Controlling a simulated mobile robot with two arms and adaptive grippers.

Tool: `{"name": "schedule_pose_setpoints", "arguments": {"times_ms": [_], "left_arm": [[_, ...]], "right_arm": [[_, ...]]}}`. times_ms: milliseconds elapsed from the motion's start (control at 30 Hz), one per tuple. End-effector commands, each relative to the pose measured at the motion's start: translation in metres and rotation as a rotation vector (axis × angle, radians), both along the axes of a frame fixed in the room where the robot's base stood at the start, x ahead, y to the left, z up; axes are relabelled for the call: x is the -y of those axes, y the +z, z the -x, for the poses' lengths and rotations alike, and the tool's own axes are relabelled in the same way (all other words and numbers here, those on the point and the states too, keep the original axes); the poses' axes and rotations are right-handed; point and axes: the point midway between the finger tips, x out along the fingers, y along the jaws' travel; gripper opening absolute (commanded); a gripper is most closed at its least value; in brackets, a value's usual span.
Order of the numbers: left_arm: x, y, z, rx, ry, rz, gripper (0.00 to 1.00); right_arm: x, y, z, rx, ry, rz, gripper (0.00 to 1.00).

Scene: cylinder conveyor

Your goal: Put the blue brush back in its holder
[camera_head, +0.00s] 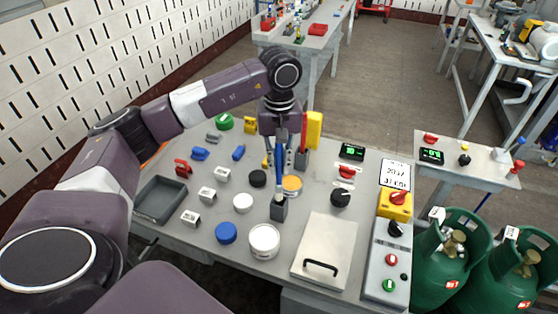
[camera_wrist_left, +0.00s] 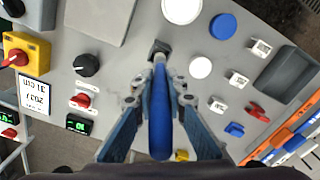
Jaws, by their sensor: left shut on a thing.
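The blue brush (camera_head: 279,168) is upright in my left gripper (camera_head: 281,160), which is shut on its handle. In the left wrist view the blue brush (camera_wrist_left: 160,112) runs between the two fingers of the left gripper (camera_wrist_left: 160,88). A small dark grey block, the holder (camera_head: 279,209), stands on the table below the gripper. The brush's lower end meets the top of this holder (camera_wrist_left: 157,47). I cannot tell how deep it sits inside. My right gripper is not in view.
The grey table (camera_head: 190,243) carries several knobs and switches around the holder. A white round container (camera_head: 264,241), a plate with a black handle (camera_head: 325,251) and a grey tray (camera_head: 161,200) are nearby. A yellow block (camera_head: 314,130) stands behind, close to the gripper.

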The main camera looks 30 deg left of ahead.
Motion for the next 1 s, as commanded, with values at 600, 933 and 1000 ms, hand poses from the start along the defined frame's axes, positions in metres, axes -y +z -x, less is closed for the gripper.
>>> {"name": "schedule_pose_setpoints", "arguments": {"times_ms": [600,933,1000], "left_arm": [[0.000,-0.054,0.000,-0.001,0.000,-0.001,0.00],[0.000,-0.074,0.000,0.001,0.000,-0.001,0.00],[0.000,-0.075,0.000,0.001,0.001,-0.001,0.00]], "right_arm": [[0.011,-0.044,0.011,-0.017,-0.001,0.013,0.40],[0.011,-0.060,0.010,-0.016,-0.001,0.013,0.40],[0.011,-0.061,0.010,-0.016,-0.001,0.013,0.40]]}}
